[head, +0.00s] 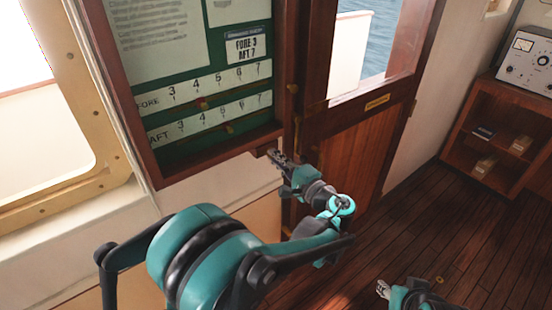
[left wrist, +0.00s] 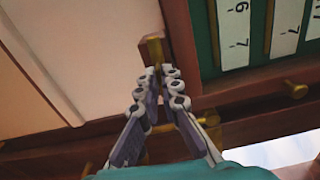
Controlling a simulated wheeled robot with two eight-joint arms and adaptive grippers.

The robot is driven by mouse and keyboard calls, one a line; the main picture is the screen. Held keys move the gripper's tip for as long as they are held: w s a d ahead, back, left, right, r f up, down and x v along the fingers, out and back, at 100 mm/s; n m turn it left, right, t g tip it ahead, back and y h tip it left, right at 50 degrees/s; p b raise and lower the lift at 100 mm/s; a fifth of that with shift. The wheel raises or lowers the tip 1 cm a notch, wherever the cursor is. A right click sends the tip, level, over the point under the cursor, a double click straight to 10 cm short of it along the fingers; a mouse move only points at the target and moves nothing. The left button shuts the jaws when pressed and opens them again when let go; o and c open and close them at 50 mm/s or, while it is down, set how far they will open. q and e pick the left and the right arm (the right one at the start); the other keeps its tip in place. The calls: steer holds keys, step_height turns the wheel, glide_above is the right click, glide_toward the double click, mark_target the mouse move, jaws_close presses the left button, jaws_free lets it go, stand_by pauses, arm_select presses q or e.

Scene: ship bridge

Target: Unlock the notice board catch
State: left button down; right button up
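The notice board (head: 278,130) has a dark wooden frame and a green back with papers and number strips. Its catch is a small brass piece on a wooden block below the frame's lower right; it shows best in the left wrist view (left wrist: 154,50). In the head view, my left gripper (head: 272,155) reaches up to this spot and mostly hides the catch. In the left wrist view, the left fingertips (left wrist: 158,74) come close together around the end of the brass piece. My right gripper (head: 382,289) is low at the bottom right, away from the board, its finger gap too small to judge.
A wooden door (head: 345,150) with a window stands just right of the board. A brass knob (left wrist: 295,88) shows near the frame in the wrist view. A shelf unit (head: 500,135) with an instrument on top stands at far right.

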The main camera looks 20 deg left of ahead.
arm_select(q)
steer(key=shift+n, duration=0.5)
steer(key=c, duration=1.7)
jaws_free()
steer(key=v, duration=1.2)
